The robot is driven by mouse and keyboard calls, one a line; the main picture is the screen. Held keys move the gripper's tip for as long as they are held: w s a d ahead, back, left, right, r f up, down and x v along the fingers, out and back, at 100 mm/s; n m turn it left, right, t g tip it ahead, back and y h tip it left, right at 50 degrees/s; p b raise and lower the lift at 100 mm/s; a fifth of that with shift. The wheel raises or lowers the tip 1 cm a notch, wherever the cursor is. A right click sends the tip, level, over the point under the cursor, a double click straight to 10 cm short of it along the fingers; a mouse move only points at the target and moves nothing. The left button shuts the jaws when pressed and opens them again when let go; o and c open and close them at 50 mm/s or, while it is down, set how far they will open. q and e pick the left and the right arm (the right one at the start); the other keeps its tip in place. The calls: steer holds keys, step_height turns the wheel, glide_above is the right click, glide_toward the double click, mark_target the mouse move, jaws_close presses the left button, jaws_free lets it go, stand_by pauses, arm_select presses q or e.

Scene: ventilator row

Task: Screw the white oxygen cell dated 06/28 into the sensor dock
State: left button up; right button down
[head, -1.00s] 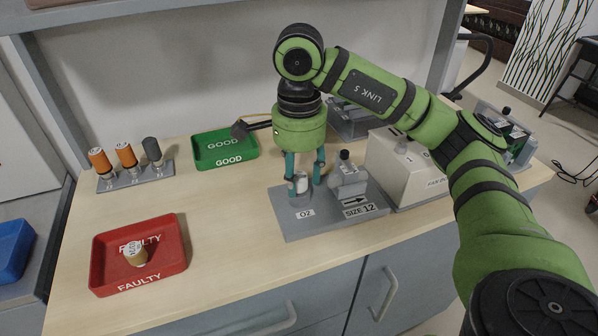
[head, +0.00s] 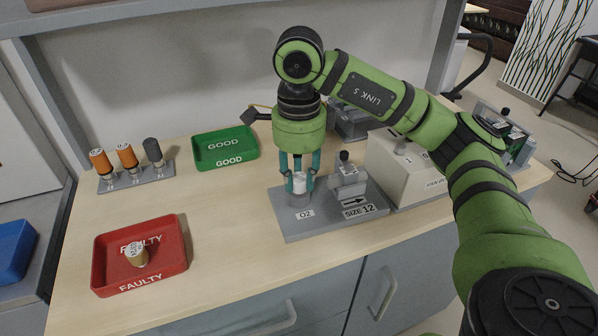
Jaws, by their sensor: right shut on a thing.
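My right gripper (head: 300,177) points straight down over the sensor dock (head: 288,226), a grey plate labelled O2 and SIZE 12. Its teal fingers are shut on a white oxygen cell (head: 300,184). The cell stands upright at the dock's round socket (head: 299,199), beside the O2 label. I cannot read a date on the cell or tell how deep it sits. My left gripper is not in view.
A green GOOD tray (head: 213,138) is empty. A grey rack (head: 134,180) at left holds two orange cells and a dark one. A beige box (head: 385,160) stands right of the dock.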

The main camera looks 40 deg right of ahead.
stand_by(0.3)
steer(key=m, duration=0.4)
steer(key=shift+p, duration=0.3)
steer(key=shift+m, duration=0.9)
steer(key=shift+f, duration=0.1)
steer(key=m, duration=0.2)
steer(key=shift+m+p, duration=0.3)
steer(key=shift+m, duration=0.1)
steer(key=m, duration=0.3)
